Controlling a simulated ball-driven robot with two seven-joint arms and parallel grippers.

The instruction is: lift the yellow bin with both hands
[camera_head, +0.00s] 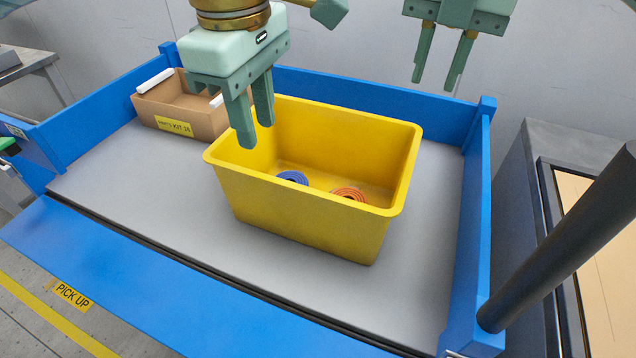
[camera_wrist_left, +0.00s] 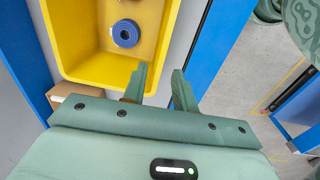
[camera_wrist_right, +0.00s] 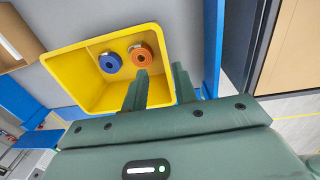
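The yellow bin (camera_head: 300,212) stands on the grey surface of a blue-walled table. A blue ring-shaped part (camera_head: 293,177) and an orange one (camera_head: 349,193) lie inside it. The bin also shows in the left wrist view (camera_wrist_left: 78,62) and the right wrist view (camera_wrist_right: 78,85). My left gripper (camera_head: 255,128) is open and empty, in front of or above the bin's left end in the head view. My right gripper (camera_head: 438,70) is open and empty, raised above and beyond the bin's right end. Neither gripper shows contact with the bin.
A cardboard box (camera_head: 180,108) with a yellow label stands left of the bin. Blue walls (camera_head: 370,92) border the table's back and sides. A dark post (camera_head: 560,240) rises at the right. Grey surface is free right of the bin.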

